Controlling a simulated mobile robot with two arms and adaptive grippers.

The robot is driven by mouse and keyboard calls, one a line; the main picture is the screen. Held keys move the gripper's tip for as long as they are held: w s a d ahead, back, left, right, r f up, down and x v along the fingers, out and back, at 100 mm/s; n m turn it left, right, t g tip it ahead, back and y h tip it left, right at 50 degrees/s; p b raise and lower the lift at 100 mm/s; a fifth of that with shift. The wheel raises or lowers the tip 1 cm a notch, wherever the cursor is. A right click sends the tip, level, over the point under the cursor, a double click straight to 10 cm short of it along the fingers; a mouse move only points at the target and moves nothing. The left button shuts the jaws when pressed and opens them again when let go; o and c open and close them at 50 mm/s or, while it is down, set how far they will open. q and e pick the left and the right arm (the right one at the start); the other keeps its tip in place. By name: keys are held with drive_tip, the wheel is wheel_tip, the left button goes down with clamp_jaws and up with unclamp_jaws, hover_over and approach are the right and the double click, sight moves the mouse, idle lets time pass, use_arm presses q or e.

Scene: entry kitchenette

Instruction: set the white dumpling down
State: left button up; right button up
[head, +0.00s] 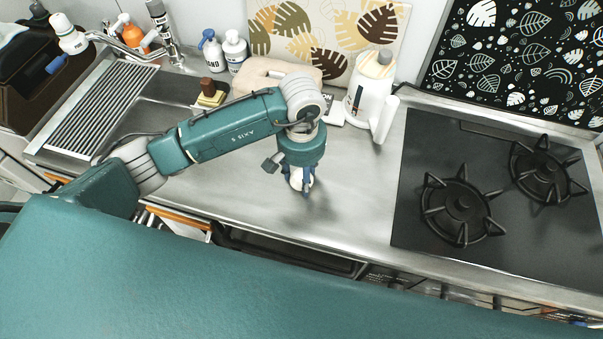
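The white dumpling (296,181) is small and pale, and it shows between the fingers of my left gripper (302,187). The gripper points down over the bare steel counter (345,195), left of the stove, with its fingers closed around the dumpling. The gripper body and fingers hide part of the dumpling. A dark shadow lies on the counter just below and beside the fingers. I cannot tell whether the dumpling touches the counter. My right gripper is not in view.
A black gas stove (492,190) is on the right. A sink with a ribbed drainer (95,108), soap bottles (234,52) and a yellow sponge (211,96) are on the left. The counter between gripper and stove is clear.

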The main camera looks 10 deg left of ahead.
use_arm(q)
drive_tip(key=shift+f, duration=0.15)
drive_tip(key=o, duration=1.3)
